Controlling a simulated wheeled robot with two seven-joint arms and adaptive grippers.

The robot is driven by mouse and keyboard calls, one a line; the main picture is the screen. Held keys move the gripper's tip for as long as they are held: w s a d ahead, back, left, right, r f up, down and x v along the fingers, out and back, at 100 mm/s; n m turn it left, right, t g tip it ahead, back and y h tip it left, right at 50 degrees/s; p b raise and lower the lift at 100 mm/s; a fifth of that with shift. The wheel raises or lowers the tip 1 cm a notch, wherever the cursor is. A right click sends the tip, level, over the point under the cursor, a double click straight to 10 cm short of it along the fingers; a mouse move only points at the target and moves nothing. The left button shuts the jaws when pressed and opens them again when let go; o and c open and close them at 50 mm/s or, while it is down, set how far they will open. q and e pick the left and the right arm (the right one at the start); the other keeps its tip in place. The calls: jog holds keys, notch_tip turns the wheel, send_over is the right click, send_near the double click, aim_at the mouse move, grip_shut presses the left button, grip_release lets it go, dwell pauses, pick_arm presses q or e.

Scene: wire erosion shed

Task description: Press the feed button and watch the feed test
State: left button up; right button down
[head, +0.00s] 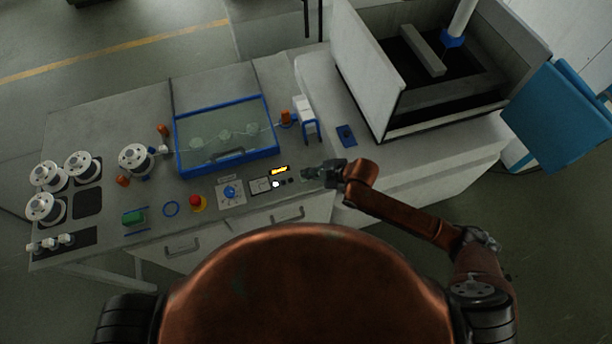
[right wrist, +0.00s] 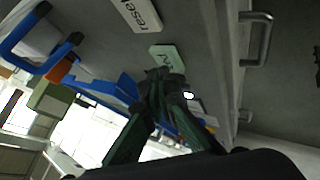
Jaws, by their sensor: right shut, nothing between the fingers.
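My right gripper (head: 308,174) is shut and empty, low over the bench's front strip, just right of a small control group. That group has a lit yellow display (head: 279,171), a bright white round button (head: 276,184) and small dark buttons (head: 287,181). I cannot tell which one is the feed button. In the right wrist view my gripper (right wrist: 163,78) has its fingertips together at the edge of a pale green label, which they partly cover. A bright white spot (right wrist: 189,95) shows beside the fingers. Contact cannot be told. My left gripper is not in view.
A blue-framed clear cover (head: 225,137) lies behind the controls. A red button (head: 196,202), blue knob (head: 230,192) and green block (head: 133,217) stand left. Spools (head: 133,157) sit farther left. A "reset" label (right wrist: 140,14) shows. An open-topped machine (head: 366,75) stands right.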

jog(key=shift+f, duration=0.4)
dwell(0.6)
jog(key=shift+r, duration=0.1)
jog(key=shift+r+p, duration=0.75)
notch_tip(320, 180, up, 5)
jog(key=p, duration=0.4)
jog(key=shift+r+p, duration=0.1)
jog(key=shift+p, duration=0.3)
dwell(0.6)
